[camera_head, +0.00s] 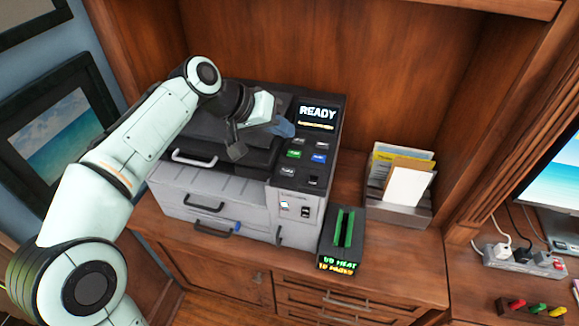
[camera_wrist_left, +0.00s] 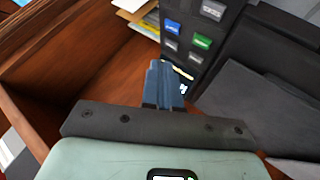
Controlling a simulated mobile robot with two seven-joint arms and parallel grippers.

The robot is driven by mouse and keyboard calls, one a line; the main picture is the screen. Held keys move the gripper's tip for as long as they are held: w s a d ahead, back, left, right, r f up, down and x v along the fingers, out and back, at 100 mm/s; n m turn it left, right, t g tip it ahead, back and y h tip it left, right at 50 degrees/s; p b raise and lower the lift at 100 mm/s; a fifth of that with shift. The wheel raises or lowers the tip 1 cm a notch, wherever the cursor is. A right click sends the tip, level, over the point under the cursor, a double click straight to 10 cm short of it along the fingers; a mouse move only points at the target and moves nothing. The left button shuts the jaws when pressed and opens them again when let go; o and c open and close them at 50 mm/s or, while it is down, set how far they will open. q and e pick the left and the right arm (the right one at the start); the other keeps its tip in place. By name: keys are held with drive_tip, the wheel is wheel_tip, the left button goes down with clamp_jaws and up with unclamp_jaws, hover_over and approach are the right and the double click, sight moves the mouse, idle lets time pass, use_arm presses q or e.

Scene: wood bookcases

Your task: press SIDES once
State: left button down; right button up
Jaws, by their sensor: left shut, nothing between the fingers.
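A grey and black printer (camera_head: 215,190) stands on the wooden cabinet. Its control panel has a READY display (camera_head: 317,113) and several small buttons below it, among them a green button (camera_head: 294,154) and a blue button (camera_head: 318,158). The button labels, including SIDES, are too small to read. My left gripper (camera_head: 284,128) is shut and empty, its blue fingertips just left of the display and above the green button in the picture. In the left wrist view the fingertips (camera_wrist_left: 164,82) partly cover the display, with the blue (camera_wrist_left: 172,27) and green (camera_wrist_left: 201,41) buttons beyond. My right gripper is not in view.
A small black unit (camera_head: 342,240) with green slots stands at the printer's front right. A paper holder (camera_head: 399,212) stands farther right. A power strip (camera_head: 520,258) lies at the far right. Wooden bookcase walls close in the back.

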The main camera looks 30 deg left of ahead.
sight(283, 171)
use_arm(q)
drive_tip(key=shift+f, duration=0.1)
